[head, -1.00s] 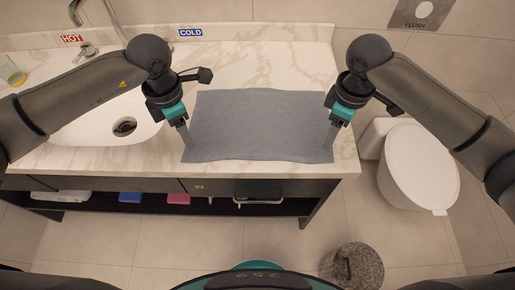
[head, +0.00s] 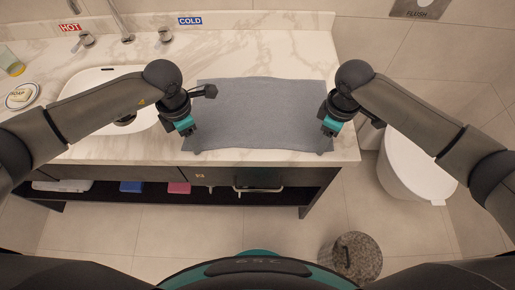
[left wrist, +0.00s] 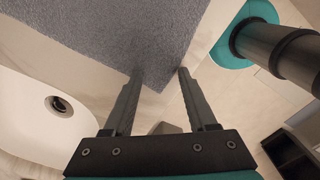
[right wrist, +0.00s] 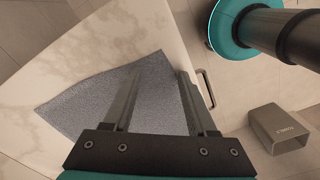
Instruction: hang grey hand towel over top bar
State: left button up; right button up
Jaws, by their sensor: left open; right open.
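The grey hand towel (head: 260,115) lies flat on the marble counter, its front edge near the counter's front edge. My left gripper (head: 190,136) is open at the towel's front left corner; in the left wrist view the corner (left wrist: 150,45) shows between and beyond the fingertips. My right gripper (head: 328,136) is open at the front right corner; in the right wrist view that corner (right wrist: 158,92) lies between the fingers. Neither gripper holds the towel. A metal bar (head: 258,189) runs along the cabinet front below the towel; I cannot tell whether it is the top bar.
The sink basin (head: 85,92) is left of the towel, with taps (head: 165,36) behind it. A soap dish (head: 22,96) stands far left. The toilet (head: 412,165) is right of the counter and a bin (head: 352,257) stands on the floor. The floor before the cabinet is mostly clear.

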pick_arm(q)
jog(key=shift+f, duration=0.15)
pick_arm(e)
jog(key=shift+f, duration=0.25)
pick_arm(q)
jog(key=shift+c, duration=0.3)
pick_arm(e)
jog(key=shift+c, duration=0.3)
pick_arm(q)
grip_shut()
pick_arm(e)
jog(key=shift+s, duration=0.1)
grip_shut()
jog(key=shift+f, duration=0.1)
